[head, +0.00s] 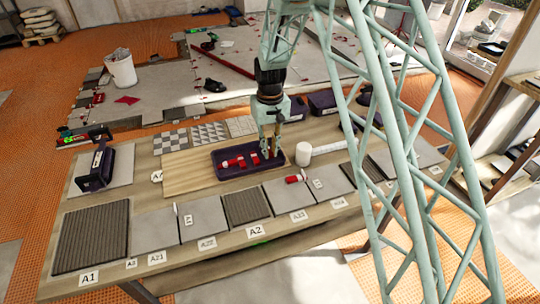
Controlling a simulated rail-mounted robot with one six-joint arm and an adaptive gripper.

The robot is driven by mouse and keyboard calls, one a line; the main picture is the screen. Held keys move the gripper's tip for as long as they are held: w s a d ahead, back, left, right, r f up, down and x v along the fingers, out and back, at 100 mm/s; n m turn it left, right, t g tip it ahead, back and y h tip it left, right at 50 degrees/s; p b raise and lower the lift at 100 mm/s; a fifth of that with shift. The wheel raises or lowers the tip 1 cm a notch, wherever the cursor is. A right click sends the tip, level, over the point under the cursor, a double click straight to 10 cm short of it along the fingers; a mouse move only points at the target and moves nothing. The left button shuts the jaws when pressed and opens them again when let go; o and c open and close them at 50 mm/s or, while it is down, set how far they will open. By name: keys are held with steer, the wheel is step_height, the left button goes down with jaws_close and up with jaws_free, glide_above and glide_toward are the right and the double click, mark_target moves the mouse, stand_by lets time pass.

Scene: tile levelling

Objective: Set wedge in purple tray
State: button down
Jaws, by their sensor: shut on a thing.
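The purple tray (232,175) lies on the wooden board in the middle of the table. Several red wedges (241,160) are in it, mostly on its left and middle part. My gripper (270,151) points down over the right part of the tray, with its fingertips low and close to the tray floor. It is shut on a wedge, which the fingers largely hide; I cannot tell whether this wedge touches the tray. Another red wedge (293,179) lies outside the tray, at the joint between grey tiles on the front row.
Grey tiles (157,229) with label cards line the table's front. A white cylinder (303,154) stands right of the tray. Patterned tile samples (208,133) and dark purple boxes (322,103) are behind it. A purple clamp-like tool (98,166) stands at the left.

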mark_target(270, 153)
steer(key=shift+f, duration=1.05)
steer(key=shift+f, duration=0.1)
steer(key=c, duration=2.6)
jaws_free()
steer(key=shift+c, duration=0.2)
step_height(270, 153, up, 12)
steer(key=p, duration=0.2)
